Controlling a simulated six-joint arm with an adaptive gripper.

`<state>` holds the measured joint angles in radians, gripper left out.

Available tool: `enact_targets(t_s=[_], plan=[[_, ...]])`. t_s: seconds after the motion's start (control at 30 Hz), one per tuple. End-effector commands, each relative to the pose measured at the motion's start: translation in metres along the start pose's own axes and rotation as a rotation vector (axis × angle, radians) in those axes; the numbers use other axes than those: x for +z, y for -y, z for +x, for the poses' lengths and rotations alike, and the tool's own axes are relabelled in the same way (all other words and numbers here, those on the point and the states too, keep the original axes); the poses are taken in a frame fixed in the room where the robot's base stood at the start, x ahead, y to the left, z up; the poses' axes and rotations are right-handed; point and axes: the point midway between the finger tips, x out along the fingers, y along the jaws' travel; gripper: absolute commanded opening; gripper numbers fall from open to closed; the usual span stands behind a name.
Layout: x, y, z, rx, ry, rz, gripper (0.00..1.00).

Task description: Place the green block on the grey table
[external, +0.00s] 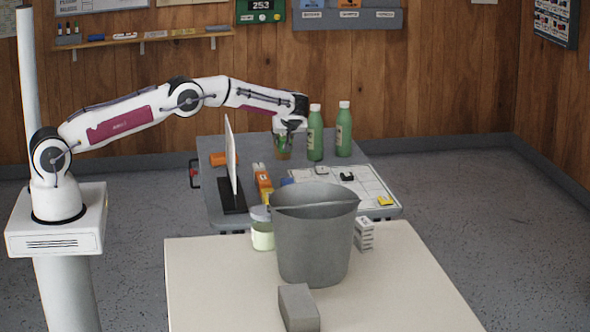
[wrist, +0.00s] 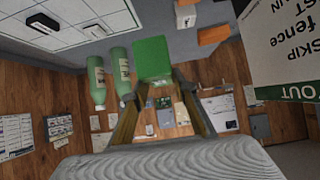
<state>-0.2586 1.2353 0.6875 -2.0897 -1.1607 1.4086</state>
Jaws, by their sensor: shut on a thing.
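The green block (wrist: 152,58) is between the fingertips of my gripper (wrist: 150,88) in the wrist view. My gripper is shut on it. In the external view my gripper (external: 283,146) points down at the far part of the grey table (external: 216,190), just left of two green bottles. The fingers mostly hide the block there; only a little green shows. I cannot tell whether the block touches the tabletop.
Green bottles (external: 315,133) and (external: 343,130) stand close right of my gripper. An upright sign (external: 231,160) stands left. Orange items (external: 263,183) and a white grid board (external: 372,184) lie nearer. A cream table (external: 400,285) in front holds a grey bucket (external: 313,240).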

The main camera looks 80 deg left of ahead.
Motion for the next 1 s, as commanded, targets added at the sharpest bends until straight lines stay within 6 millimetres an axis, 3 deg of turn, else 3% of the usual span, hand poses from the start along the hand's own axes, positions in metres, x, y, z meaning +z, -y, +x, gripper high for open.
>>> enact_targets(t_s=[0.13,0.3,1.0], plan=[[0.029,0.000,0.019,0.000,0.001,0.002,0.00],[0.050,-0.001,0.034,0.002,0.000,0.000,0.00],[0.064,-0.001,0.043,0.002,0.000,0.000,0.00]])
